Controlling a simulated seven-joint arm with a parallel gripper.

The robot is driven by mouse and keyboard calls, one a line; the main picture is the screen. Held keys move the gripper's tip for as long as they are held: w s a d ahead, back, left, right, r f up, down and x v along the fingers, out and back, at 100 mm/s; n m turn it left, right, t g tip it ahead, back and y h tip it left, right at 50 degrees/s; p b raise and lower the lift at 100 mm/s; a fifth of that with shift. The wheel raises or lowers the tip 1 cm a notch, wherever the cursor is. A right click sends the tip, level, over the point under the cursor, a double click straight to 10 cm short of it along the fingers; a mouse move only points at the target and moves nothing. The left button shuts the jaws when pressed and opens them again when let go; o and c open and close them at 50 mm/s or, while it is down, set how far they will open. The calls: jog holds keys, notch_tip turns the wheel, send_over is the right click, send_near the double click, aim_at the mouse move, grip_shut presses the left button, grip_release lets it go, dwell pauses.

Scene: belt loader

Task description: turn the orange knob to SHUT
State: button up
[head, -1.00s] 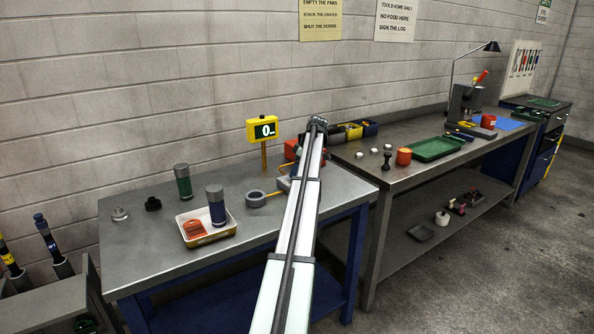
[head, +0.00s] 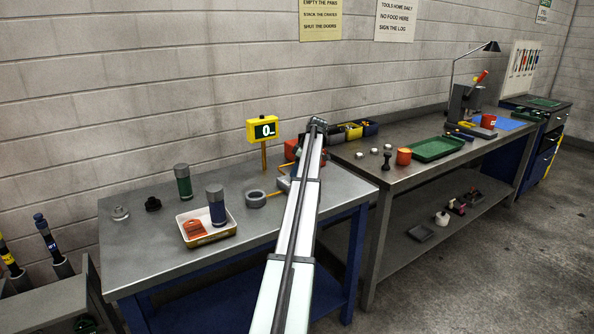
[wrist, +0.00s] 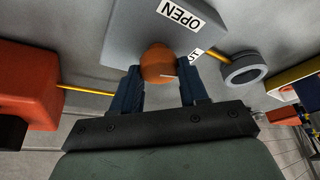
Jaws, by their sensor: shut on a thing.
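The orange knob (wrist: 158,62) sits on a grey box (wrist: 150,30) in the wrist view. A white OPEN label (wrist: 180,15) is on the box, and a second label (wrist: 196,54), partly hidden, lies beside the knob. A pale mark on the knob points toward that second label's side. My gripper (wrist: 160,80) is shut on the knob, with a blue finger on either side of it. In the head view my arm hides the knob and gripper; only part of the grey box (head: 283,184) shows.
A yellow rod runs from the box toward a grey ring (wrist: 244,68), also in the head view (head: 256,199). A red-orange block (wrist: 28,97) is close on the other side. A yellow display (head: 263,130) stands behind.

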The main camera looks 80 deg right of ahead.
jog(key=shift+a+m+h, duration=0.1)
jog(key=shift+m+h, duration=0.2)
jog(key=shift+m, duration=0.4)
jog(key=shift+m+h, duration=0.3)
jog(key=shift+m, duration=0.5)
jog(key=o, duration=1.1)
jog(key=shift+c, duration=0.2)
jog(key=v, duration=1.3)
jog(key=shift+r, duration=0.5)
jog(key=shift+w, duration=0.1)
